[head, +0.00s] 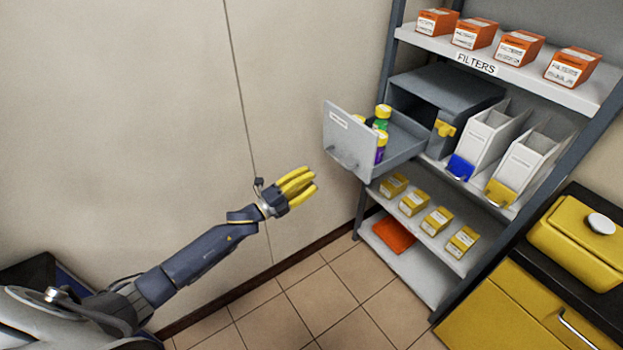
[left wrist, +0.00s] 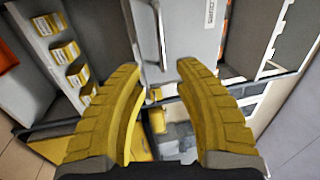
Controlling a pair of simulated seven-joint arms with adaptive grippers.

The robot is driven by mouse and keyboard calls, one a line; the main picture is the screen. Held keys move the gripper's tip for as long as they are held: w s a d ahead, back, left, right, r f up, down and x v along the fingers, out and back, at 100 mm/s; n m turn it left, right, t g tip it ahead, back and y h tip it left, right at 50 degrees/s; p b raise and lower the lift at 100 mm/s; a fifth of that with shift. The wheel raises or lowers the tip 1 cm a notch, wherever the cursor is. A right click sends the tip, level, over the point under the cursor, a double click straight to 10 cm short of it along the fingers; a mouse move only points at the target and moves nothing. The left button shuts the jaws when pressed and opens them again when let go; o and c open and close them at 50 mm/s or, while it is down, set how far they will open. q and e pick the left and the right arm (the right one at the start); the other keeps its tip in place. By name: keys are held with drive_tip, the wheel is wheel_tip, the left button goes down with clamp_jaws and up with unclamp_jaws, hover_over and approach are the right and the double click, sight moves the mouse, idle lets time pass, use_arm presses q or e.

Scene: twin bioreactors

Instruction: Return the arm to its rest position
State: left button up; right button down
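My left arm (head: 190,268) reaches out from the lower left in the head view, in front of the beige wall. Its left gripper (head: 312,182) has yellow fingers and is to the left of the open grey drawer (head: 335,146), apart from it. In the left wrist view the two fingers of the left gripper (left wrist: 158,75) stand apart with nothing held between them. The drawer front with its handle (left wrist: 158,40) shows beyond the fingertips. My right gripper is in neither view.
Orange boxes (head: 472,33) stand on the top shelf, yellow boxes (head: 413,202) lower down. A yellow cabinet (head: 515,310) is at right. The tiled floor (head: 310,300) is clear.

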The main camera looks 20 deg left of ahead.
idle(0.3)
